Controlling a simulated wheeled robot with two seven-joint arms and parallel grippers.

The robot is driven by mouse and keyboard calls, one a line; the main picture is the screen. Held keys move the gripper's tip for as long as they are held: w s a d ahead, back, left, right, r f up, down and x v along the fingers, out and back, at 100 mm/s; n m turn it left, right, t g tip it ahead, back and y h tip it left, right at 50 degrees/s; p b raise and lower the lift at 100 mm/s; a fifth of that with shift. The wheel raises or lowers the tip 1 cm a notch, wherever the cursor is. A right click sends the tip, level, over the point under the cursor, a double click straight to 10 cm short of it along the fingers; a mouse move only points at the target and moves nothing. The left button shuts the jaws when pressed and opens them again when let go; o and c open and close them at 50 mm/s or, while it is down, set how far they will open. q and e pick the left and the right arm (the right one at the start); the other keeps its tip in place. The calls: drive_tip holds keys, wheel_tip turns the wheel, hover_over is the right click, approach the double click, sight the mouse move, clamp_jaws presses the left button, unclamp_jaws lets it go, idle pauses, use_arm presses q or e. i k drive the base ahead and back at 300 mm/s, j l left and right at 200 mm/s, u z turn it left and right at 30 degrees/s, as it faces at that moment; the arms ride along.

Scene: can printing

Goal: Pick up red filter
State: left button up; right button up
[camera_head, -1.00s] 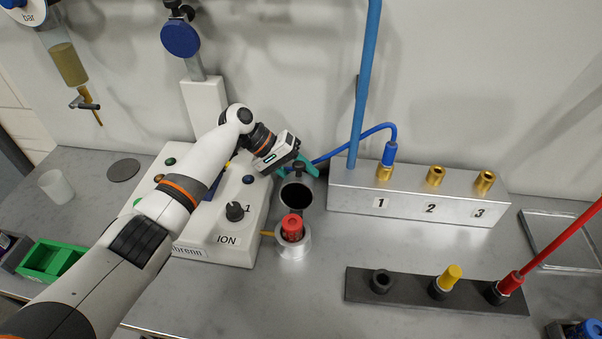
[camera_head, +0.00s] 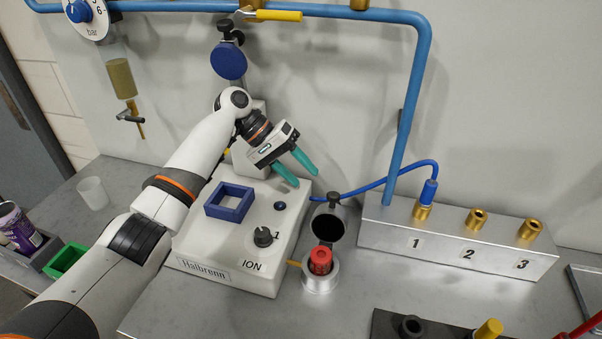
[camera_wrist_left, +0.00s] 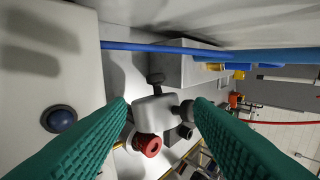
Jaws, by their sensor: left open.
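My left gripper (camera_head: 306,179) has teal fingers spread apart and empty. It is above the back right corner of the white box, behind and above the red filter and apart from it. In the left wrist view the open fingers (camera_wrist_left: 160,105) frame the fitting below. My right gripper is not in view.
A dark-mouthed metal cup (camera_head: 328,227) with a black knob stands just behind the filter. The white box (camera_head: 228,272) carries a blue square frame (camera_head: 229,202). A metal block (camera_head: 390,236) with brass fittings, numbered 1 to 3, is at right, with a blue hose (camera_head: 365,190).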

sight(321, 256)
drive_tip(key=k, duration=1.5)
